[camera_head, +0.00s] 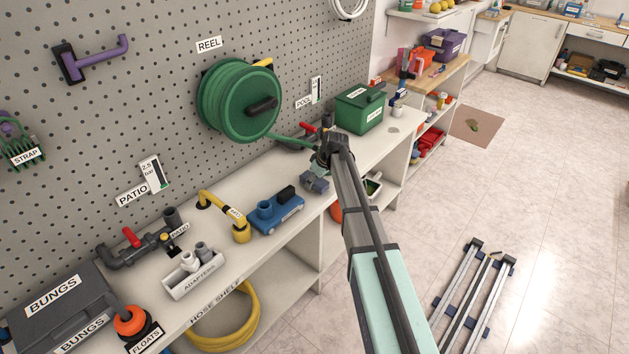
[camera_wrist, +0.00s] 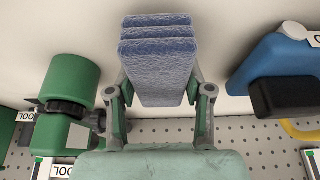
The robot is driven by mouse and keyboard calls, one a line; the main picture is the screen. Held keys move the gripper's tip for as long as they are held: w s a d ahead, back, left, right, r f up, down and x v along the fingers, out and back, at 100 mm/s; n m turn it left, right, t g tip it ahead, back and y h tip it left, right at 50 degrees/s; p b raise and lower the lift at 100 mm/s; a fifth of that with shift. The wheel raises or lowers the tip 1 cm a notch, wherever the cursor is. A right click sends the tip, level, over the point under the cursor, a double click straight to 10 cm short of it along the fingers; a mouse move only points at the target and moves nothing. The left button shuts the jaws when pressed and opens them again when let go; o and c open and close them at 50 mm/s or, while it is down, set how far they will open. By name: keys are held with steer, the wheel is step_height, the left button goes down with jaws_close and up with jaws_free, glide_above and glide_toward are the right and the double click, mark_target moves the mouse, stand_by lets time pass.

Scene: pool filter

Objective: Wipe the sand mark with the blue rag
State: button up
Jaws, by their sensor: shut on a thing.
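My gripper (camera_head: 318,172) is over the bench, past the blue pump. In the wrist view my gripper (camera_wrist: 160,95) has its two fingers closed on the sides of a folded blue rag (camera_wrist: 158,58). The rag shows several stacked layers and sticks out beyond the fingertips. In the head view the rag (camera_head: 316,184) is a small grey-blue block below the gripper, partly hidden by it. I cannot tell whether it touches the bench top. A small greyish patch (camera_head: 393,130) lies on the bench right of the green box; I cannot tell if it is the sand mark.
The blue pump (camera_head: 277,212) and yellow pipe (camera_head: 238,228) stand left of the gripper. A green hose reel (camera_head: 240,100) hangs behind. A green box (camera_head: 359,108) stands to the right. A green fitting with a black collar (camera_wrist: 68,95) is close beside the gripper in the wrist view.

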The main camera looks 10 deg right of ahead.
steer(key=shift+f, duration=0.55)
steer(key=o, duration=1.1)
steer(key=c, duration=0.3)
steer(key=shift+r, duration=0.55)
steer(key=shift+c, duration=0.2)
steer(key=c, duration=0.9)
steer(key=shift+c, duration=0.5)
